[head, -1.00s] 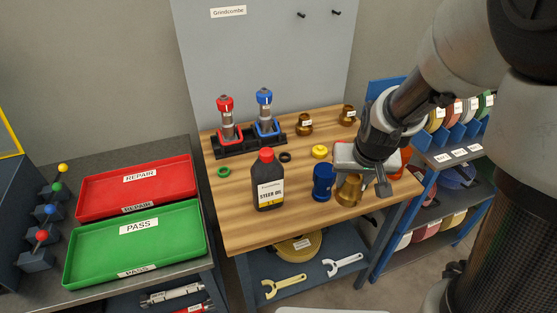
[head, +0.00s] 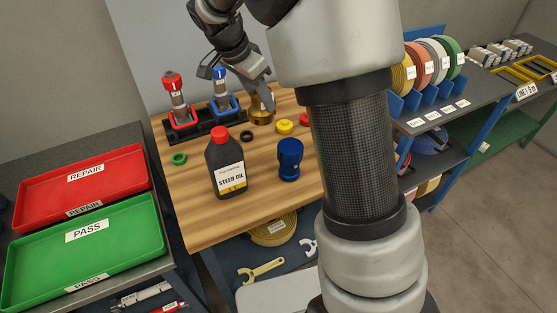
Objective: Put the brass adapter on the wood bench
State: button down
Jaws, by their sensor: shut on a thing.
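The brass adapter (head: 261,114) is at my gripper's jaws over the back middle of the wood bench (head: 212,209). My gripper (head: 263,98) is shut on it, with the fingers coming down from the upper left. The fingers and the adapter's far side are partly hidden. I cannot tell whether the adapter's base touches the bench top. My own arm covers the right part of the bench.
A black steer oil bottle (head: 227,163), a blue cup-shaped part (head: 290,160) and a yellow cap (head: 285,127) stand in front of the adapter. A rack (head: 202,123) with red and blue pumps is to its left. The bench's front left is clear.

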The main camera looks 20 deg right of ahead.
aim_at(262, 108)
jog(key=f+m+b, duration=0.1)
jog(key=w+f+m+b, duration=0.1)
jog(key=f, duration=0.1)
jog(key=f+m+g+b, duration=0.1)
jog(key=shift+w+d+f, duration=0.2)
jog(key=shift+d+f, duration=0.15)
jog(key=shift+f, duration=0.05)
notch_tip(262, 108, down, 10)
jog(key=shift+f+b, duration=0.25)
jog(key=shift+b, duration=0.1)
jog(key=shift+f, duration=0.15)
jog(key=c, duration=1.2)
grip_release()
jog(key=shift+h, duration=0.3)
